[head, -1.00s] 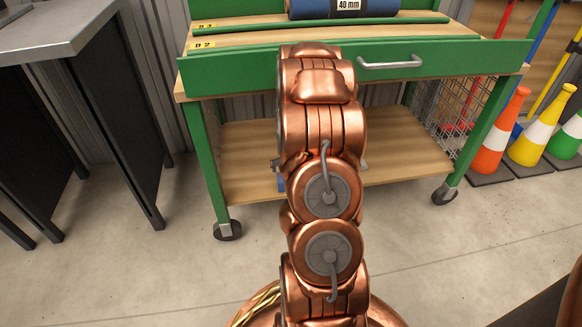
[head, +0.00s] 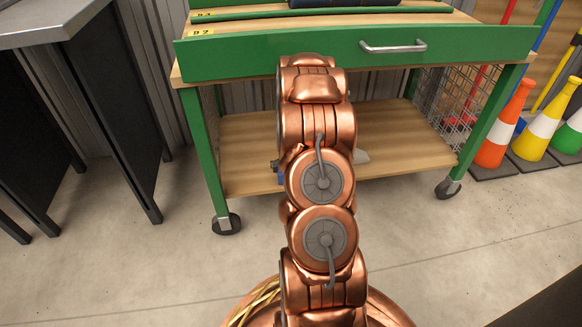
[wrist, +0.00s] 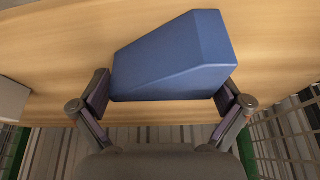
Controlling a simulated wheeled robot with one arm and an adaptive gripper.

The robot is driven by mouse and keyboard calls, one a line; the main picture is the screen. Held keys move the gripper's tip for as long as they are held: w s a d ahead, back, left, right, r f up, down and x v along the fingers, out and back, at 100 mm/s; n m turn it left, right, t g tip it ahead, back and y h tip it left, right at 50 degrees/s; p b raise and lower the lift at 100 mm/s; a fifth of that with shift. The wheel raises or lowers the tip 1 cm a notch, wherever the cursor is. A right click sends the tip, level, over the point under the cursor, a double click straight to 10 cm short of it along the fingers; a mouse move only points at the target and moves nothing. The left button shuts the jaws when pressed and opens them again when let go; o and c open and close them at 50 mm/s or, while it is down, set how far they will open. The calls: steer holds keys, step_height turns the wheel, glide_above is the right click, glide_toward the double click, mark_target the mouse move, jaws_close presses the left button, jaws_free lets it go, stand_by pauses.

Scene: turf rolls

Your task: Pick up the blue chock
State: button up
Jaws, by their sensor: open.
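The blue chock (wrist: 175,55), a block with a sloped face, lies on the pale wooden shelf (wrist: 275,50) in the wrist view. My gripper (wrist: 167,88) is open, with one dark finger at the chock's left edge and the other at its lower right edge. The chock's near part lies between the fingertips; I cannot tell whether they touch it. In the head view my copper arm hides the gripper and nearly all of the chock.
The shelf is the lower board (head: 400,140) of a green wheeled cart, under a green drawer front (head: 300,50). A pale grey block (wrist: 12,100) lies left in the wrist view. Wire mesh (wrist: 292,140) closes the cart's side. Cones (head: 505,125) stand right, a dark-legged table (head: 50,25) left.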

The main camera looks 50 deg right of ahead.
steer(key=c, duration=1)
steer(key=shift+s+a, duration=0.1)
steer(key=shift+s+a, duration=0.6)
steer(key=shift+a, duration=0.3)
steer(key=o, duration=1)
steer(key=shift+d, duration=0.15)
steer(key=shift+r, duration=0.1)
steer(key=shift+s+a+r, duration=0.15)
steer(key=shift+a+r, duration=0.05)
steer(key=shift+r, duration=0.3)
steer(key=v, duration=1)
steer(key=shift+s+a+r, duration=0.15)
steer(key=shift+r, duration=0.15)
